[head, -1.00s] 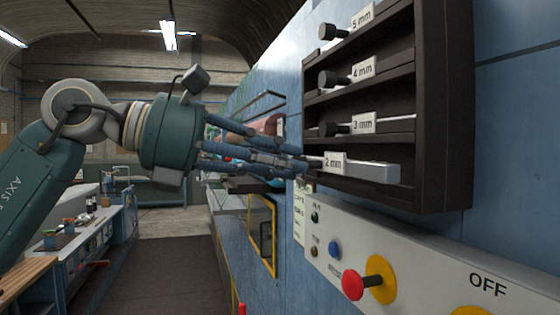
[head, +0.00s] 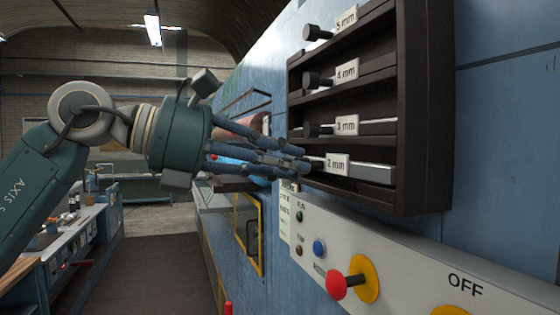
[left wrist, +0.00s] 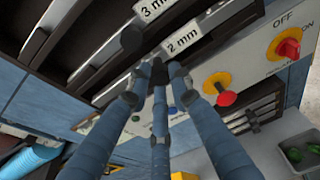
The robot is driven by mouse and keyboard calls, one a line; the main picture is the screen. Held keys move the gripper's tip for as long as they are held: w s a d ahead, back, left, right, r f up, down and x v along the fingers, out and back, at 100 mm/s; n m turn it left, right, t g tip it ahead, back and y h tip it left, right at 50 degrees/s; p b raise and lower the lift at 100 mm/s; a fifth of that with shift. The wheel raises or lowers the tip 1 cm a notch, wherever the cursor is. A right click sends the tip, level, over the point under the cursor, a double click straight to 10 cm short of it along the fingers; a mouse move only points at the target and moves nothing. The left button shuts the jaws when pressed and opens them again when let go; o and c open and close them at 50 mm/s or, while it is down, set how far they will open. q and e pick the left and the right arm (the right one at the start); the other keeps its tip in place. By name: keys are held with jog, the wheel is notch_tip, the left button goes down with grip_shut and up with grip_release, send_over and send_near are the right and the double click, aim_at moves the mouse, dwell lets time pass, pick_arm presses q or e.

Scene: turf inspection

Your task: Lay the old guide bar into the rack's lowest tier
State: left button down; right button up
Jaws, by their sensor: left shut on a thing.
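The rack (head: 425,110) is a dark, tiered frame on the blue machine wall. The old guide bar (head: 375,173) is pale grey with a "2 mm" label and lies along the lowest tier. My left gripper (head: 304,166) is shut at the left end of this bar; the fingers hide its knob. In the left wrist view, my left gripper (left wrist: 158,75) closes around the dark knob below the "2 mm" label (left wrist: 183,38). Whether the bar rests fully on the tier floor, I cannot tell. My right gripper is in neither view.
Bars labelled "3 mm" (head: 346,126), "4 mm" (head: 346,70) and "5 mm" (head: 345,18) with dark knobs fill the tiers above. A control panel with a red knob (head: 337,285) lies just below the rack. A workbench (head: 75,235) stands at the left; the aisle floor is clear.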

pick_arm(q)
jog(key=shift+w+d, duration=0.15)
jog(key=shift+d, duration=0.5)
jog(key=shift+w+d, duration=0.1)
jog(key=shift+d, duration=0.1)
jog(key=shift+f, duration=0.1)
dwell(0.9)
jog(key=shift+f+b, duration=0.75)
jog(key=shift+f, duration=0.2)
jog(key=c, duration=1.5)
grip_release()
jog(key=shift+a, duration=0.1)
jog(key=v, duration=1.2)
jog(key=shift+f, duration=0.1)
